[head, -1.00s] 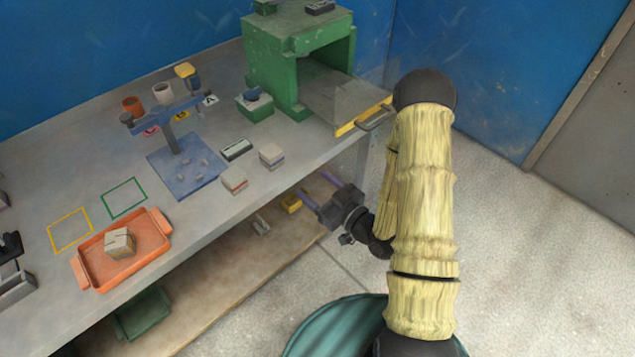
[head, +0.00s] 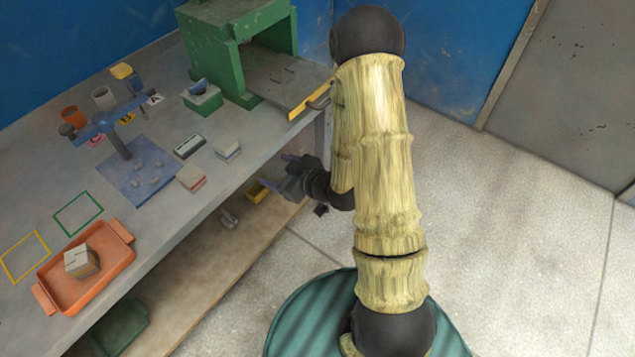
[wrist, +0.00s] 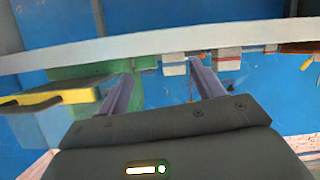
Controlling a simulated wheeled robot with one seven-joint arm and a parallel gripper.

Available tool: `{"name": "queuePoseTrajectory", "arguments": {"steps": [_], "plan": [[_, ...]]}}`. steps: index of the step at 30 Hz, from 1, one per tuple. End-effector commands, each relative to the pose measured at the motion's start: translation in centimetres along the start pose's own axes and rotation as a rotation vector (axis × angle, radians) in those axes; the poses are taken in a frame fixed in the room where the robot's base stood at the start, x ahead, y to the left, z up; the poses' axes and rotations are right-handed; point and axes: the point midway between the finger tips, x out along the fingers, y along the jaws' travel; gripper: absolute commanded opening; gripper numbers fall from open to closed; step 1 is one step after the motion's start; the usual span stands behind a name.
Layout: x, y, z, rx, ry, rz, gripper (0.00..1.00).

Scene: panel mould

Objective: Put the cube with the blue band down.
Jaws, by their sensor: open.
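The cube with the blue band (head: 228,149) stands on the table near its front edge; it also shows beyond the white table edge in the wrist view (wrist: 175,66). A similar cube with a red band (head: 192,178) stands beside it, also in the wrist view (wrist: 227,59). My gripper (head: 280,172) is off the table's front edge, apart from both cubes. In the wrist view its two purple fingers (wrist: 160,78) are spread with nothing between them.
The orange tray (head: 118,264) holds a tan cube (head: 81,261). Yellow (head: 25,257) and green (head: 78,213) outlines mark the table. A blue stand (head: 122,145), a dark-topped block (head: 189,145) and a green furnace-like box (head: 195,50) stand behind. A shelf (head: 215,262) lies below.

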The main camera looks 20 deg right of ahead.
Motion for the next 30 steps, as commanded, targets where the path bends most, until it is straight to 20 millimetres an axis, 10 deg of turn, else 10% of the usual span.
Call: {"name": "queuePoseTrajectory", "arguments": {"steps": [15,30], "plan": [[-7.3,3.5,-0.9,0.148,-0.616,0.247,0.67],[-17.5,-2.2,-3.7,0.555,-0.959,0.35,0.67]]}}
